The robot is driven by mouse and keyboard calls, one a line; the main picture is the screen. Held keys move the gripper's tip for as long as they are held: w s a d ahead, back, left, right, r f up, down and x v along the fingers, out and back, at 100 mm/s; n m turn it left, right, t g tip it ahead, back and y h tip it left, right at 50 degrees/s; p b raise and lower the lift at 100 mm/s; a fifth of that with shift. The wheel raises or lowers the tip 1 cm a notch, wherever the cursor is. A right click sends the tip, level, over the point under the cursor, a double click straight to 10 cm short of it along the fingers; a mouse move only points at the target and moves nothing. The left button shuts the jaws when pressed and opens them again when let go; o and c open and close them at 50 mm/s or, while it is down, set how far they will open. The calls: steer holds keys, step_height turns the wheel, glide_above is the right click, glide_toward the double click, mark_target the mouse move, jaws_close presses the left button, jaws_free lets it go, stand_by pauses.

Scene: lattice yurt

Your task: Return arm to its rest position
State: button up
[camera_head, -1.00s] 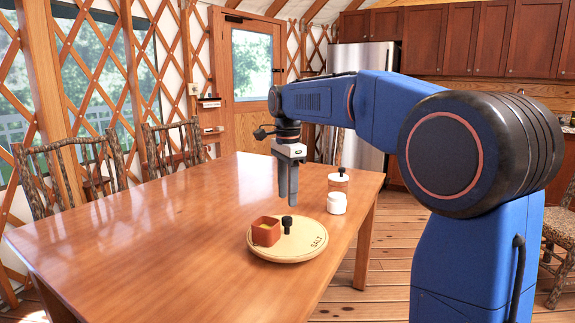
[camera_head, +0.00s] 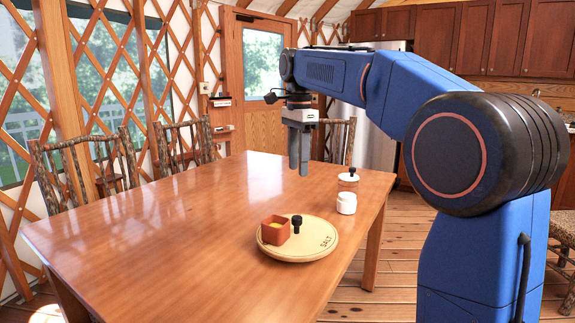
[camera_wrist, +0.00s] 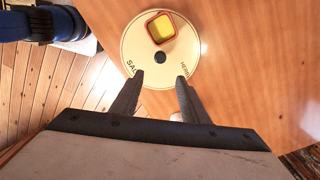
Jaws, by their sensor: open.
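My gripper (camera_head: 299,170) hangs fingers-down above the table, empty, behind and above the round board as the head view sees it. In the wrist view its two fingers (camera_wrist: 158,80) are apart with nothing between them. The round pale board (camera_head: 318,245) carries lettering, "SALT" on one side. On it stand a square terracotta pot (camera_head: 274,232) with yellow contents and a small black-knobbed piece (camera_head: 297,224). The board (camera_wrist: 133,52) and pot (camera_wrist: 160,27) also show in the wrist view, beyond the fingertips.
The wooden table (camera_head: 170,225) is mostly bare on its left. A white jar (camera_head: 346,204) and a pale lid-like piece with a dark knob (camera_head: 348,177) stand near its right edge. Rustic chairs (camera_head: 90,165) line the far-left side. Another chair (camera_head: 340,140) stands behind.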

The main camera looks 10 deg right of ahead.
steer(key=s+d+f+n+t, duration=0.15)
steer(key=s+f+n, duration=0.3)
steer(key=s, duration=0.55)
steer(key=s+d+f+n+t, duration=0.1)
steer(key=s+d+f+n, duration=0.3)
steer(key=s, duration=0.5)
steer(key=s+d+f+n+t, duration=0.1)
steer(key=s+f+n, duration=0.6)
steer(key=s+f, duration=0.9)
steer(key=shift+f+n+t, duration=0.35)
steer(key=shift+f+t, duration=0.3)
steer(key=shift+f, duration=0.25)
